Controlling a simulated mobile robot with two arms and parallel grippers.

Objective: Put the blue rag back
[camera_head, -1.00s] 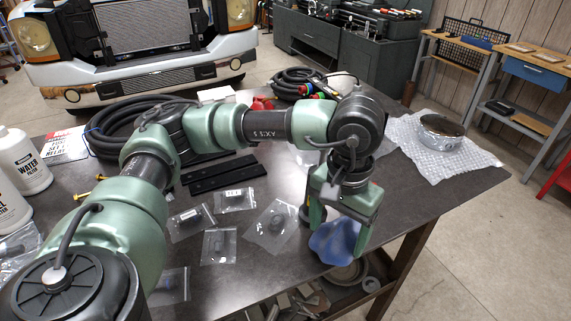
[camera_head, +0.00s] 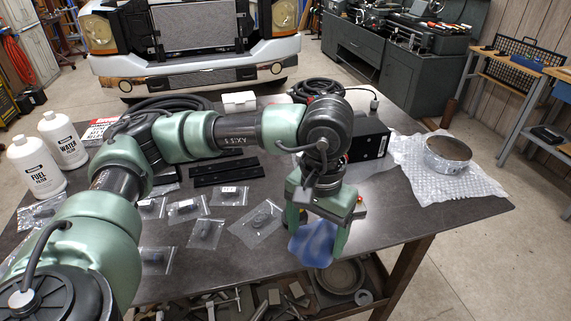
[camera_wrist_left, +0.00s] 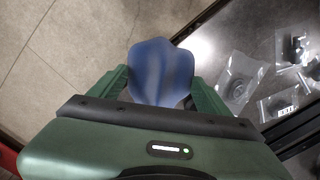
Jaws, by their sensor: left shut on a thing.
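The blue rag (camera_head: 311,245) hangs between the fingers of my left gripper (camera_head: 318,236), at the front edge of the dark table (camera_head: 400,212). The gripper points down and is shut on the rag. In the left wrist view the rag (camera_wrist_left: 160,72) fills the gap between the green fingers of the gripper (camera_wrist_left: 164,90), with the floor and the table edge behind it. I cannot tell whether the rag touches the table edge. My right gripper is not in view.
Several clear bags with small parts (camera_head: 256,222) lie left of the gripper. Two white bottles (camera_head: 62,140) stand at the far left. A round metal part (camera_head: 447,154) rests on bubble wrap (camera_head: 408,160) at the right. A shelf under the table holds a round pan (camera_head: 340,276) and metal pieces.

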